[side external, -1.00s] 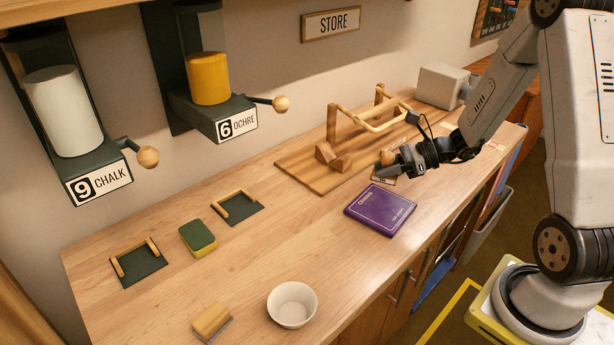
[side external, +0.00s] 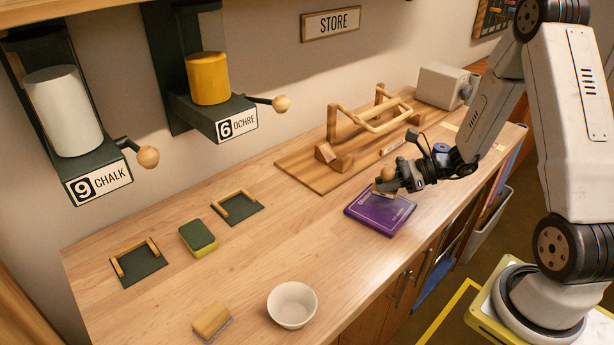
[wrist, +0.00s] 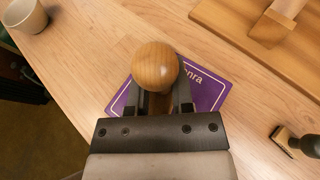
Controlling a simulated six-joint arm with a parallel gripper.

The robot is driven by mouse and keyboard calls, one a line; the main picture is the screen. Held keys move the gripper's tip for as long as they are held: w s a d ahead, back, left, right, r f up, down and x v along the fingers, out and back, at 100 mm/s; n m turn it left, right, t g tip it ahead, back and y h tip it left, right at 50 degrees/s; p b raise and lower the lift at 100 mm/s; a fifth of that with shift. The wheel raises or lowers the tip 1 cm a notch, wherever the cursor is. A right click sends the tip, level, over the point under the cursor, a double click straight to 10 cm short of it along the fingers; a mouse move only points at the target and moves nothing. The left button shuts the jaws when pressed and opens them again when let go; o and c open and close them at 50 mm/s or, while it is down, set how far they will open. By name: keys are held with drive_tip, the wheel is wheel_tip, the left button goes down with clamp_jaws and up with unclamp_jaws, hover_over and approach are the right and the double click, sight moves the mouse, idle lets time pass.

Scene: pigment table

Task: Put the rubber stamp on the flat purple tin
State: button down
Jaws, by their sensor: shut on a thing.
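The rubber stamp, with a round wooden knob (side external: 388,173), is held in my gripper (side external: 388,185). In the wrist view its knob (wrist: 156,66) sits between the two fingers, which are shut on the stamp. The flat purple tin (side external: 380,216) lies on the bench directly under the stamp. The tin also shows in the wrist view (wrist: 208,92), behind the knob and fingers. The stamp's base is mostly hidden by the fingers, so I cannot tell if it touches the tin's lid.
A white bowl (side external: 292,305) and a wooden-backed block (side external: 211,321) stand at the front left. A green-and-yellow sponge (side external: 198,237) lies farther back. A wooden rack (side external: 315,165) stands behind the tin. A dark-handled piece (wrist: 290,142) lies beside the tin. Bench left of the tin is clear.

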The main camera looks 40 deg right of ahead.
sight(384, 194)
drive_tip(key=shift+f, duration=0.1)
drive_tip(key=shift+f, duration=1.65)
drive_tip(key=shift+f, duration=0.15)
drive_tip(key=shift+c, duration=2.4)
unclamp_jaws()
drive_tip(key=shift+r, duration=0.2)
drive_tip(key=v, duration=1.2)
drive_tip(key=shift+f, duration=0.15)
